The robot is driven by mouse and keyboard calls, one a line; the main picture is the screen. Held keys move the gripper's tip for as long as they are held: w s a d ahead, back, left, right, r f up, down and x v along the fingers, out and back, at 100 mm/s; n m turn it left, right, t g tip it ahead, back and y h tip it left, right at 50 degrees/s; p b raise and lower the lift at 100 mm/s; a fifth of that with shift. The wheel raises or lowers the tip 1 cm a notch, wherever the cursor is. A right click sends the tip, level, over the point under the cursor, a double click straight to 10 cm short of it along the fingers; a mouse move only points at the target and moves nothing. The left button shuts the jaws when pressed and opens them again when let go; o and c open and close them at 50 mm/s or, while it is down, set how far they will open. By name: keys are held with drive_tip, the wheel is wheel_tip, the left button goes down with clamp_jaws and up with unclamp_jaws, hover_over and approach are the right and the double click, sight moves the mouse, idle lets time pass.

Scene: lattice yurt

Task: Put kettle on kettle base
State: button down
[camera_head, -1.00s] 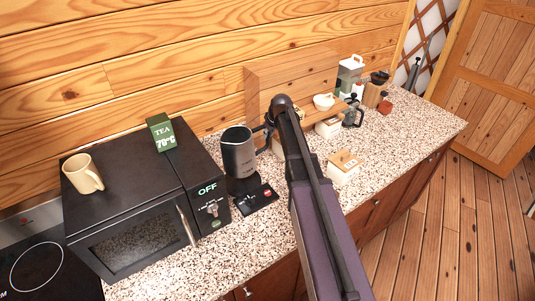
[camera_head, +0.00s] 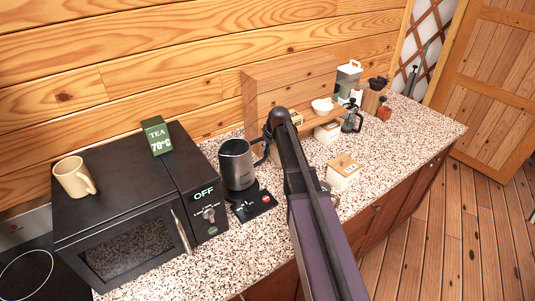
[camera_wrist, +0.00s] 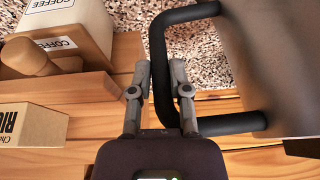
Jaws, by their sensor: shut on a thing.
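The kettle (camera_head: 238,165), a grey metal jug with a black handle, is upright right of the microwave. The black kettle base (camera_head: 252,205) lies on the counter under it, its front part showing. The kettle's bottom is at or just above the base; I cannot tell whether they touch. In the wrist view my gripper (camera_wrist: 161,72) has its two fingers on either side of the black kettle handle (camera_wrist: 158,50), shut on it. The kettle body (camera_wrist: 270,65) fills the right side of that view. In the head view my arm hides most of the gripper.
A black microwave (camera_head: 125,215) stands close left of the kettle, with a mug (camera_head: 74,177) and a green tea box (camera_head: 156,135) on top. A wooden shelf (camera_head: 290,88) is behind. A white, wooden-lidded box (camera_head: 343,171) is right of my arm. The counter's front strip is clear.

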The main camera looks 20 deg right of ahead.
sight(266, 152)
drive_tip(key=shift+f+b, duration=1.75)
drive_tip(key=shift+f, duration=0.2)
drive_tip(key=c, duration=0.6)
unclamp_jaws()
drive_tip(key=shift+r, duration=0.25)
drive_tip(key=p+v, duration=1.1)
drive_tip(key=v, duration=0.1)
drive_tip(key=shift+f, duration=0.1)
